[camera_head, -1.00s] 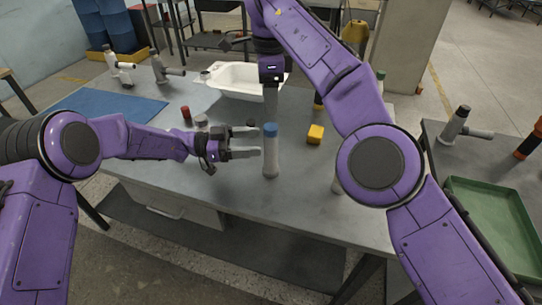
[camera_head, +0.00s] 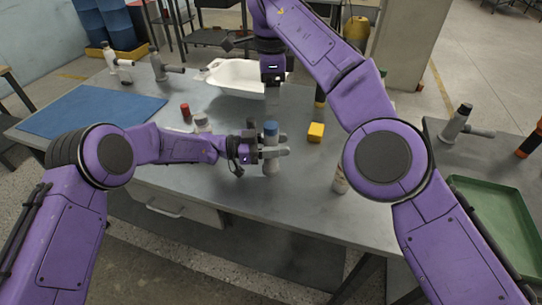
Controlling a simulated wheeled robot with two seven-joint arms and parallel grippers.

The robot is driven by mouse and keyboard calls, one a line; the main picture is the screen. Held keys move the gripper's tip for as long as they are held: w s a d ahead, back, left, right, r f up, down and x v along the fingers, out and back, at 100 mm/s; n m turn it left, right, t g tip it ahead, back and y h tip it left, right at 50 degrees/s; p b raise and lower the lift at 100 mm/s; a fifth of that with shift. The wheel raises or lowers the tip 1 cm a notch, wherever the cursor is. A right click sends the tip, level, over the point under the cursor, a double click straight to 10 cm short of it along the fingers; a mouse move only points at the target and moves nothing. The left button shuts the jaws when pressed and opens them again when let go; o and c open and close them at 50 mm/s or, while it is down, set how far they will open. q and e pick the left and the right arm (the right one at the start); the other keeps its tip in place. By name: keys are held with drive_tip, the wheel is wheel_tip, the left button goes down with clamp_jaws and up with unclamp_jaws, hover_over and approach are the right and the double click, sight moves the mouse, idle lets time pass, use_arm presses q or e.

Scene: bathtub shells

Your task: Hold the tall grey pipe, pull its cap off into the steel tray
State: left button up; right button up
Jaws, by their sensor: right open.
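The tall grey pipe (camera_head: 271,168) stands upright on the table with a blue cap (camera_head: 271,128) on its top. My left gripper (camera_head: 272,145) reaches in from the left, with its fingers around the pipe below the cap. One finger crosses in front of the pipe and the other is mostly behind it. I cannot tell whether they press on it. My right gripper (camera_head: 272,92) is open and empty, pointing down above and behind the cap.
A yellow block (camera_head: 316,132) sits right of the pipe. A red piece (camera_head: 185,113) and a pale fitting (camera_head: 201,122) stand left of it. Another cylinder (camera_head: 340,180) is partly behind my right arm. A blue mat (camera_head: 90,110) lies left; a green tray (camera_head: 495,225) is on the right table.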

use_arm(q)
clamp_jaws()
use_arm(e)
drive_tip(key=shift+o, duration=0.9)
drive_tip(key=shift+d+f+m+h, duration=0.15)
drive_tip(key=shift+f+m+h, duration=0.2)
drive_tip(key=shift+m+h, duration=0.2)
drive_tip(key=d+f+m+t+h, duration=0.2)
drive_tip(key=m+h, duration=0.2)
drive_tip(key=m, duration=0.2)
drive_tip(key=m+t+y, duration=0.3)
drive_tip(key=m+t, duration=1)
drive_tip(key=t, duration=0.1)
approach(270, 130)
drive_tip(key=x, duration=1.2)
